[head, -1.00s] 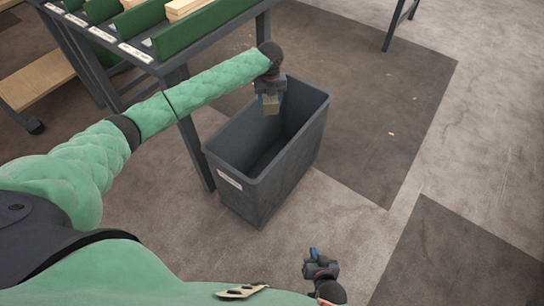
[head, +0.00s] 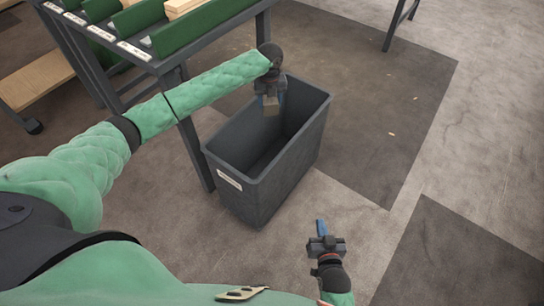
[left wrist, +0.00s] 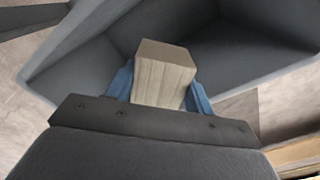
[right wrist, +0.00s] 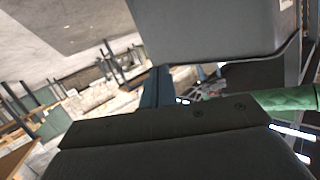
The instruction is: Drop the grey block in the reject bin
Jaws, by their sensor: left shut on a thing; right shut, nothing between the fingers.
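The block (head: 271,106), greyish beige with a wood-like grain, is held in my left gripper (head: 270,97) over the far part of the open reject bin. In the left wrist view the block (left wrist: 164,78) sits between the two blue fingers, with the bin's inner walls (left wrist: 75,65) behind it. The reject bin (head: 246,200) is a dark grey tub with a white label, standing on the floor; its visible inside looks empty. My right gripper (head: 321,228) is shut and empty, in front of the bin and to its right. The bin's outer wall (right wrist: 215,25) fills the top of the right wrist view.
A dark table (head: 180,72) with green dividers (head: 200,28) and wooden pieces (head: 183,8) stands behind and left of the bin. A wooden board (head: 38,80) lies on a low wheeled shelf at the left. The floor (head: 430,150) right of the bin is largely clear.

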